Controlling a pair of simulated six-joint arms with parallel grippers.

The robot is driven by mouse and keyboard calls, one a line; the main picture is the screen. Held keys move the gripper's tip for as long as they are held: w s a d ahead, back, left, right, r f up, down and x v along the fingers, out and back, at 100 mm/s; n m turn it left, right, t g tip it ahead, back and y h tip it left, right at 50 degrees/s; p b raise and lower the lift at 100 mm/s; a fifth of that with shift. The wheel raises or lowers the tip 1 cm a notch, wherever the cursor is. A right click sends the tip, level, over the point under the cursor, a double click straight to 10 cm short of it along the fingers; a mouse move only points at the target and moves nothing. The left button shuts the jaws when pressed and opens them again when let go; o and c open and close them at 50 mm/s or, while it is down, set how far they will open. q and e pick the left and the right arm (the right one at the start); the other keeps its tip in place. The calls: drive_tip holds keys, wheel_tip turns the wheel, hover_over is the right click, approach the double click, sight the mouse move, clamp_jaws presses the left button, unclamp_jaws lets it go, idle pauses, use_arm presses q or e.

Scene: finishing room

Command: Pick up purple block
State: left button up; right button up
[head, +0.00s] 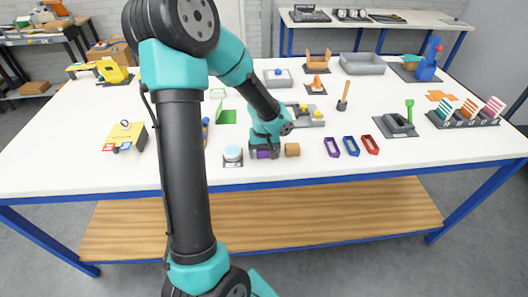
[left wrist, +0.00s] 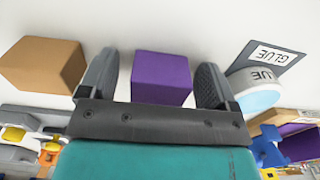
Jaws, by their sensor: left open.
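The purple block (left wrist: 161,76) lies on the white table between the two open fingers of my left gripper (left wrist: 156,84) in the left wrist view. Gaps show on both sides of it, so the fingers do not appear to press on it. In the head view a small part of the purple block (head: 264,154) shows below my left gripper (head: 266,150), which is low over the table near its front edge. The rest of the block is hidden there by the gripper. My right gripper does not show in either view.
A brown block (head: 292,149) stands right of the gripper, and a round glue pot (head: 232,153) on a dark mat stands left. Purple, blue and red frames (head: 350,146) lie further right. The white table (head: 440,152) has bare room at its front right.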

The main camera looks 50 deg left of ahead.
use_arm(q)
drive_tip(key=shift+c, duration=0.2)
drive_tip(key=c, duration=0.9)
